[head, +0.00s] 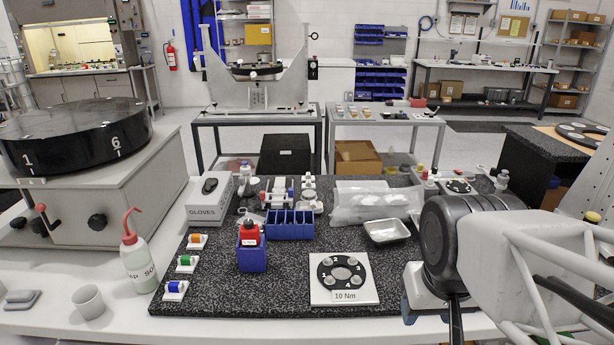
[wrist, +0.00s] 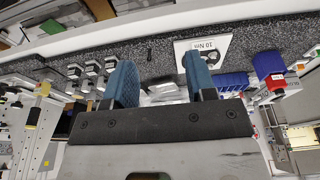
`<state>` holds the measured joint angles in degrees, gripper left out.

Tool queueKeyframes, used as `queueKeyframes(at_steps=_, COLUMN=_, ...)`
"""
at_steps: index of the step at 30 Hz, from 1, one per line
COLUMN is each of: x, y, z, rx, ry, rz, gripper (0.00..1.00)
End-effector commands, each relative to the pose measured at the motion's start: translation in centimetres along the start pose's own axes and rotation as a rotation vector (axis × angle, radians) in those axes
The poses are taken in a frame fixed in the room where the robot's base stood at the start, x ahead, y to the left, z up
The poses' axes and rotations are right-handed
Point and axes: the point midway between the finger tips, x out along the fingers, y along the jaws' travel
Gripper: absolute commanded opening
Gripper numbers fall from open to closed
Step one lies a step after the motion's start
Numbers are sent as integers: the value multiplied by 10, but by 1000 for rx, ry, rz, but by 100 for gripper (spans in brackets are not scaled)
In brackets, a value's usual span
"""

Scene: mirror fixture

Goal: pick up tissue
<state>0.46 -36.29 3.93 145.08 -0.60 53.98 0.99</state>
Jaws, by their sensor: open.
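My gripper (wrist: 158,72) is open, with its two blue fingers spread and nothing held between them in the wrist view. In the head view it is mostly hidden by my arm, low at the right near the mat's front edge. A clear plastic bag (head: 350,213) with white folded pieces, possibly the tissue (head: 370,200), lies at the back right of the mat. My gripper is apart from it, nearer the front. I cannot tell for sure which white item is the tissue.
A wash bottle (head: 138,260) and cup (head: 88,301) stand left.

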Motion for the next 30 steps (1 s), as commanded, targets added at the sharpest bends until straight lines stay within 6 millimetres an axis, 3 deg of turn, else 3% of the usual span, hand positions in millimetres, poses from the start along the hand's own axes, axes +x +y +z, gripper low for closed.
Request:
queueKeyframes(at_steps=8, x=-2, y=0, z=-7, rx=-12, ry=-2, rz=0, gripper=51)
queueKeyframes(at_steps=13, x=-8, y=-2, z=-28, rx=-49, ry=-9, rz=-1, gripper=51)
queueKeyframes(at_steps=30, x=-32, y=-14, z=-158, rx=-286, ry=-42, rz=-12, gripper=51)
